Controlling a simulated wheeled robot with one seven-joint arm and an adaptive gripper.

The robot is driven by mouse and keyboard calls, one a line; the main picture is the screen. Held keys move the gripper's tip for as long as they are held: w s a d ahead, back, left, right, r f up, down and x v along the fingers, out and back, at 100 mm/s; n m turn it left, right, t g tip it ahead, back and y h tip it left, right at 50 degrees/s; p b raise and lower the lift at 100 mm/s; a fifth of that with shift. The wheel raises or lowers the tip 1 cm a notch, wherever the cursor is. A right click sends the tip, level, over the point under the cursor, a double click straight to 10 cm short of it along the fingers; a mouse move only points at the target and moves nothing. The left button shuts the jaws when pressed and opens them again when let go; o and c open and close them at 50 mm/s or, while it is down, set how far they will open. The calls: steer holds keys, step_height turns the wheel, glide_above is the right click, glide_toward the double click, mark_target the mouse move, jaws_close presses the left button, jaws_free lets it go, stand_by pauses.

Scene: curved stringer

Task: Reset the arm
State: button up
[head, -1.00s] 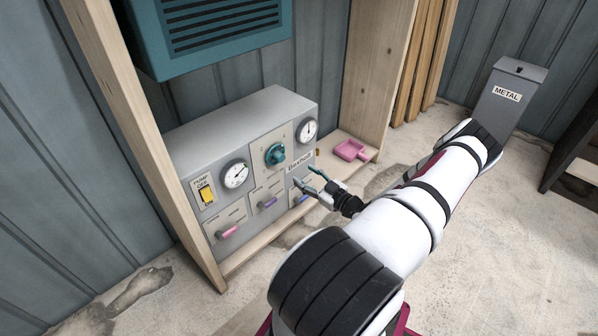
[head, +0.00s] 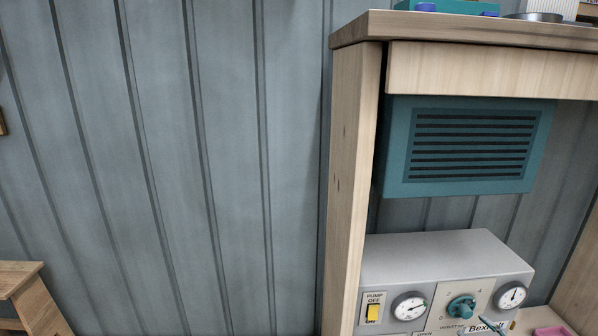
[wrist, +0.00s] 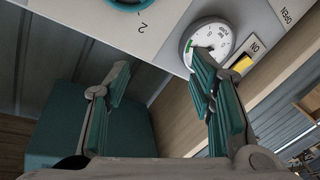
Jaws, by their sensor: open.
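My gripper (wrist: 160,105) shows in the wrist view with its two teal-padded fingers spread apart and nothing between them. It points toward the grey control panel (wrist: 175,25), near a round white gauge (wrist: 212,42) and a yellow switch (wrist: 243,64). In the head view only the tips of my gripper (head: 490,326) show at the bottom edge, in front of the panel below the teal knob (head: 461,307). The rest of my arm is out of that view. I cannot tell whether a finger touches the panel.
The grey pump panel (head: 440,255) stands inside a wooden frame (head: 352,190), below a teal vented box (head: 468,145). A pink tray (head: 550,331) is at the lower right. A wooden stool (head: 20,285) stands at the lower left by the ribbed wall (head: 160,150).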

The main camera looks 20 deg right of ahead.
steer(key=w+a+r+n+g+y, duration=0.3)
steer(key=a+r+n+y, duration=0.2)
steer(key=a+r+n, duration=0.4)
steer(key=w+a+r+n+g+y, duration=0.3)
steer(key=a+r+n+g+y, duration=0.15)
steer(key=a+n, duration=0.4)
steer(key=s+a+r+n+g+h, duration=0.1)
steer(key=s+a+r+n+g, duration=0.2)
steer(key=a+r+n, duration=0.35)
steer(key=s+a+r+n+g, duration=0.35)
steer(key=a+n, duration=0.35)
steer(key=n, duration=0.3)
steer(key=s+a+r+n+g+h, duration=0.1)
steer(key=s+a+r+n+g, duration=0.1)
steer(key=a+r+n+g, duration=0.5)
steer(key=s+a+r+n+t+h, duration=0.15)
steer(key=s+n+h, duration=0.25)
steer(key=s+n, duration=0.65)
steer(key=s+n+t+h, duration=0.2)
steer(key=s+n+h, duration=0.2)
steer(key=s+n, duration=0.65)
step_height(320, 180, up, 26)
steer(key=w+n+t+p, duration=0.2)
steer(key=n+t+p, duration=0.1)
steer(key=p, duration=2.1)
steer(key=shift+w+d+t, duration=0.15)
steer(key=shift+w+t, duration=0.1)
steer(key=shift+t, duration=0.2)
